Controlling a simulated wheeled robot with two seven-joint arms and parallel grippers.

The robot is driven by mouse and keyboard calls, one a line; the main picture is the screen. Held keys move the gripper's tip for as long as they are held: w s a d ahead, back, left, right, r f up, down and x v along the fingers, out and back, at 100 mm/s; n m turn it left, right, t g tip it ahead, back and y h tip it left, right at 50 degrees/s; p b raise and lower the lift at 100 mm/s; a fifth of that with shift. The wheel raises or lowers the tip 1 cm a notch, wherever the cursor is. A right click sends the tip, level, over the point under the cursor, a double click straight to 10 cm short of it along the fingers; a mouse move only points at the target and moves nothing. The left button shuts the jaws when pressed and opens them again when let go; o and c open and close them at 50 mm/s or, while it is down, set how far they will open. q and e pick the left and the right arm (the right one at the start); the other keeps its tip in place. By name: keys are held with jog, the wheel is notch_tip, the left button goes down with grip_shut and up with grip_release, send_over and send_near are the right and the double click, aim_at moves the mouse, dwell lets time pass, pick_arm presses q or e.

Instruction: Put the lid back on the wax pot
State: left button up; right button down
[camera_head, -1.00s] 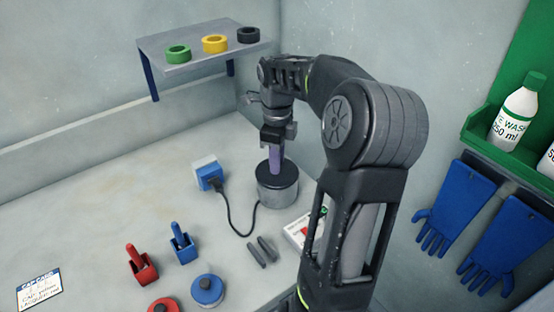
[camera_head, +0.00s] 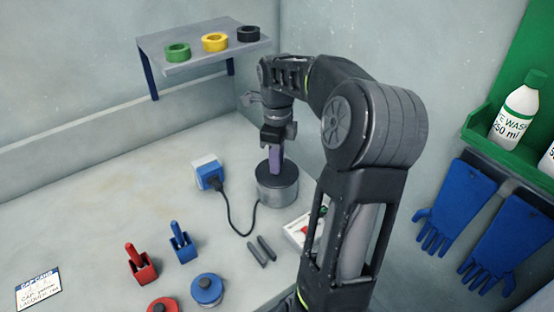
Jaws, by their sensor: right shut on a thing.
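The wax pot (camera_head: 278,190) is a grey metal cylinder standing on the bench near the back corner. A dark round top (camera_head: 288,180) covers it; I cannot tell whether this is the lid or the pot's open mouth. My right gripper (camera_head: 274,146) points down above the pot, shut on an upright purple handle-like piece (camera_head: 276,163). The lower end of this piece meets the dark top in the picture. Whether it is part of the lid is unclear. My left gripper is not in view.
A blue-and-white box (camera_head: 207,172) has a black cable running to the pot. Two dark bars (camera_head: 261,250) lie in front. Red (camera_head: 142,264) and blue (camera_head: 182,244) holders, and a blue round pot (camera_head: 207,290), stand nearer. A shelf (camera_head: 180,57) carries three rings.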

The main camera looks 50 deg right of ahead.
jog(key=c, duration=1.2)
grip_release()
jog(key=shift+o, duration=0.3)
jog(key=o, duration=0.4)
jog(key=shift+o, duration=0.2)
jog(key=shift+r, duration=0.15)
jog(key=shift+r+p, duration=2.55)
jog(key=shift+r, duration=0.8)
jog(key=shift+w, duration=0.1)
